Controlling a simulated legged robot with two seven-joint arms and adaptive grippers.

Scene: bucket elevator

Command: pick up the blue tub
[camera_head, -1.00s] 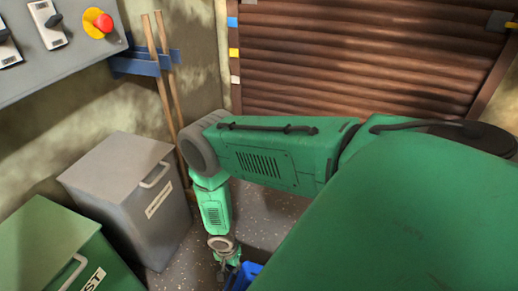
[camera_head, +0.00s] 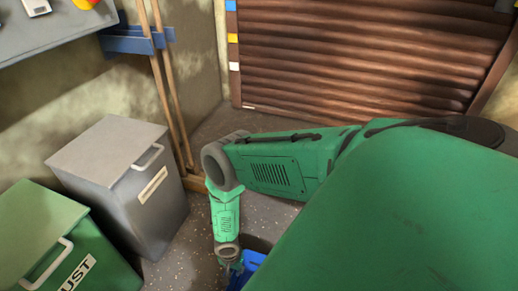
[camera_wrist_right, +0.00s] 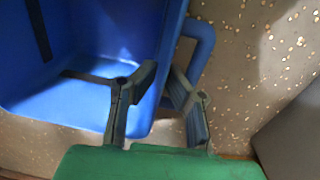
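The blue tub (camera_head: 252,264) shows only in part at the bottom of the head view, partly hidden by my right arm. In the right wrist view its open inside (camera_wrist_right: 90,40) fills the left, with a blue handle (camera_wrist_right: 203,45) on its right side. My right gripper (camera_wrist_right: 158,105) has its two fingers apart. One finger is over the tub's inside and the other is outside, by the handle, with the tub's wall between them. I cannot tell whether either finger touches the wall. In the head view the right gripper (camera_head: 235,268) is beside the tub. My left gripper is not in view.
A grey lidded bin (camera_head: 125,185) and a green lidded bin (camera_head: 60,245) stand at the left. A control panel (camera_head: 60,30) is at upper left, beside a blue rack (camera_head: 130,42) with wooden poles. A brown shutter (camera_head: 360,65) is behind. Speckled floor (camera_head: 185,245) lies between.

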